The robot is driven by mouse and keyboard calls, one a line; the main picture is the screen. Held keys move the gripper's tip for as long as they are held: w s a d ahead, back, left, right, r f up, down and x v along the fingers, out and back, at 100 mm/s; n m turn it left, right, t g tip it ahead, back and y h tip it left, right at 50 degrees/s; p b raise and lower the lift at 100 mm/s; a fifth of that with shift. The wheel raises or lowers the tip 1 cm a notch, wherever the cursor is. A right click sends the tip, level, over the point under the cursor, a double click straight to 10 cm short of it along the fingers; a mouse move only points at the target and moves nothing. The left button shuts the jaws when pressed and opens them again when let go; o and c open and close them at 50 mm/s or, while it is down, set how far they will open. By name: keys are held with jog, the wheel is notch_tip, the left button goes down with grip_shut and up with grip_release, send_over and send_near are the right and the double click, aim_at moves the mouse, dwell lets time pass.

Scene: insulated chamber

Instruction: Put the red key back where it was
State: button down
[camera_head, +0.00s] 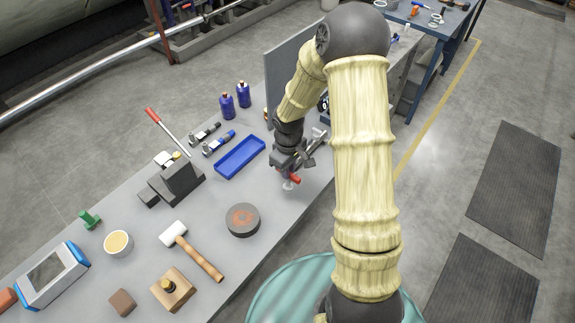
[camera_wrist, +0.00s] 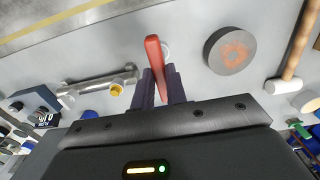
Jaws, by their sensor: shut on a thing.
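The red key (camera_wrist: 154,58) is a red bar held between the two fingers of my gripper (camera_wrist: 160,88) in the wrist view. In the head view the red key (camera_head: 294,179) shows at the tip of my gripper (camera_head: 288,172), over the grey table (camera_head: 262,262) near its right edge. A small pale round thing (camera_head: 288,186) is just below the key; I cannot tell whether they touch. My gripper is shut on the key. The key's far part is hidden by the fingers.
A dark round disc (camera_head: 242,220) lies to the left of my gripper. A blue tray (camera_head: 240,157) is behind it. A metal fitting with a yellow end (camera_wrist: 116,89) lies close by.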

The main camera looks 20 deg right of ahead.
aim_at(288, 185)
jog(key=shift+s, duration=0.15)
jog(key=shift+f+b, duration=0.8)
jog(key=shift+f, duration=0.1)
notch_tip(288, 185, down, 2)
jog(key=shift+a+f+b, duration=0.15)
jog(key=shift+f+b, duration=0.1)
jog(key=shift+b, duration=0.8)
jog(key=shift+f+b, duration=1.25)
jog(key=shift+f, duration=0.15)
jog(key=shift+d, duration=0.2)
jog(key=shift+f+b, duration=0.4)
jog(key=shift+f, duration=0.2)
jog(key=c, duration=1.3)
grip_release()
jog(key=shift+c, duration=0.2)
